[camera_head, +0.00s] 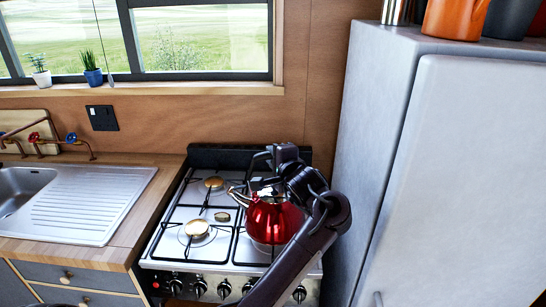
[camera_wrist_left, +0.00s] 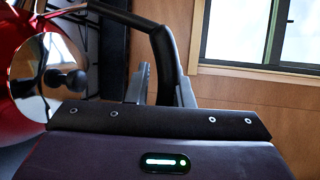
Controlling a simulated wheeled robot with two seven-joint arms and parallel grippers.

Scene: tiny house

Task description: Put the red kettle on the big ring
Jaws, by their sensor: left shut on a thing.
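The red kettle (camera_head: 272,222), shiny with a metal spout pointing left, is over the right front part of the gas hob (camera_head: 166,245). I cannot tell whether it rests there or hangs just above. My left gripper (camera_head: 268,160) is shut on its black handle; the handle (camera_wrist_left: 112,14) runs between the fingers in the left wrist view, with the red body (camera_wrist_left: 14,118) at the left. The front left ring (camera_head: 197,228) looks larger than the back left ring (camera_head: 214,182). The kettle and my arm hide the right-hand rings. My right gripper is out of view.
A tall grey fridge (camera_head: 450,170) stands close on the right. A steel sink (camera_head: 85,205) and wooden worktop are on the left. The wall and window (camera_head: 200,42) are behind. The left half of the hob is clear.

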